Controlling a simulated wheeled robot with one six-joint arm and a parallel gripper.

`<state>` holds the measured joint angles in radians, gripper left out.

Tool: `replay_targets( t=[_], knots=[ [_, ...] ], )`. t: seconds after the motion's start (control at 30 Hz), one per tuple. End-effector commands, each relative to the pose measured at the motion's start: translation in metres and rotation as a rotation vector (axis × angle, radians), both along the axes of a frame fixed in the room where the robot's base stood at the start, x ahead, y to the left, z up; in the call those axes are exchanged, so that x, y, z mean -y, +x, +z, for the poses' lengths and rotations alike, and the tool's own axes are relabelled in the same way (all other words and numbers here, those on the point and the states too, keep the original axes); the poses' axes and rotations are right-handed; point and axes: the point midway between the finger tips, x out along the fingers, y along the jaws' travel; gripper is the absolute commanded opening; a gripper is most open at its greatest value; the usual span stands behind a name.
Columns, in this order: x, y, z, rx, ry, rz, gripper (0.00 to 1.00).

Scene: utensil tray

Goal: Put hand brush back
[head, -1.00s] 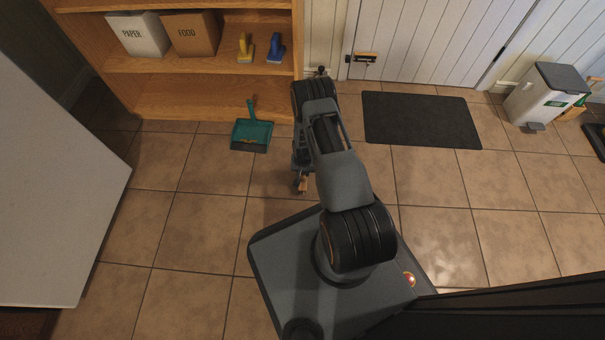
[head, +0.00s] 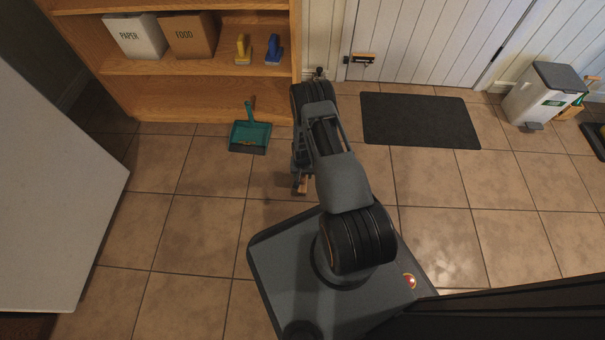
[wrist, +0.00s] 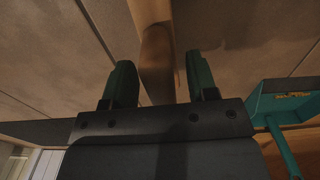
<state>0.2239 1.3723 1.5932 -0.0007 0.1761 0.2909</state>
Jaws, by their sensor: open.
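The hand brush appears as a wooden handle between my fingers in the wrist view (wrist: 157,62). Its orange-brown end also shows just below my wrist in the head view (head: 303,185). The rest of the brush is hidden by my arm and gripper. My gripper (wrist: 161,82) is open, with one green-and-black finger on each side of the handle. I cannot tell whether either finger touches it. A teal dustpan (head: 250,137) lies on the floor left of my gripper in the head view; it is at the right edge of the wrist view (wrist: 290,97).
A wooden shelf unit (head: 190,88) stands at the back, holding a PAPER box (head: 137,37), a FOOD box (head: 188,37), a yellow brush (head: 242,49) and a blue brush (head: 273,50). A dark mat (head: 420,120) and a bin (head: 541,95) are right. Tiles at left are clear.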

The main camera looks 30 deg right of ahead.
Motion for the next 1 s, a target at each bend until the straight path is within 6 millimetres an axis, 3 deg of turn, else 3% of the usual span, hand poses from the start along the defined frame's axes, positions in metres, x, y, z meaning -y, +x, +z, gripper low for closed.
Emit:
replay_targets(
  t=[0.5, 0.83, 0.93, 1.0],
  knots=[
    [0.0, 0.001, 0.09, 0.001, 0.0, 0.0, 0.53],
    [0.0, 0.003, 0.127, 0.006, -0.001, 0.006, 0.53],
    [-0.003, 0.012, 0.156, 0.019, -0.004, 0.028, 0.53],
    [-0.006, 0.02, 0.189, 0.035, -0.008, 0.054, 0.53]
  ],
)
